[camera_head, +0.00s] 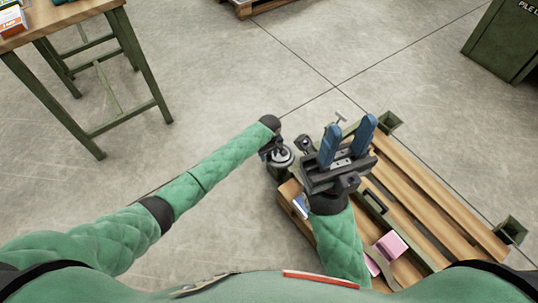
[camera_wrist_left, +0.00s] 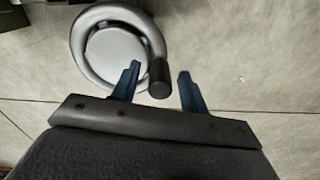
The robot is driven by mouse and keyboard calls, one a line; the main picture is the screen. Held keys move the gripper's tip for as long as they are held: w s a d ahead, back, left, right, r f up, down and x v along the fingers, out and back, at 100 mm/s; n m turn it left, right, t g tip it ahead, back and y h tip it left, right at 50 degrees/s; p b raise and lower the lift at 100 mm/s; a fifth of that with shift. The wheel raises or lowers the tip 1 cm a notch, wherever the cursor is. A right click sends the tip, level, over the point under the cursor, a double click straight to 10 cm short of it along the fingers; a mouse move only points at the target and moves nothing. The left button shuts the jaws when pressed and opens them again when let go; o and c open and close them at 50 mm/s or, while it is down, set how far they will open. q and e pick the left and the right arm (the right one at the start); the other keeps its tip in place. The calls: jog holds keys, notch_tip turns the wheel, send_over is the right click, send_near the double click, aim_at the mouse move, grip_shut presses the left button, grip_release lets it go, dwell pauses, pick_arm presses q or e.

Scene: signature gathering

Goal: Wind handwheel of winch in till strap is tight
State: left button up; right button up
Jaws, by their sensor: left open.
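The winch's handwheel (camera_wrist_left: 78,47) is a grey metal ring with a round hub and a dark knob (camera_wrist_left: 159,78) on its rim. My left gripper (camera_wrist_left: 160,68) is open in the left wrist view, with its blue fingers on either side of the knob and gaps showing. In the head view the handwheel (camera_head: 283,158) is at the pallet's left corner, under my left wrist, which hides the left fingers. My right gripper (camera_head: 352,123) is open, its blue fingers apart and empty, above the pallet. I cannot make out the strap clearly.
The wooden pallet (camera_head: 425,193) has green corner posts (camera_head: 511,231) and a pink block (camera_head: 392,246) on it. A workbench (camera_head: 75,14) stands at the upper left, a green bin (camera_head: 505,40) at the upper right. The floor between is clear.

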pick_arm(q)
grip_shut()
dwell(0.5)
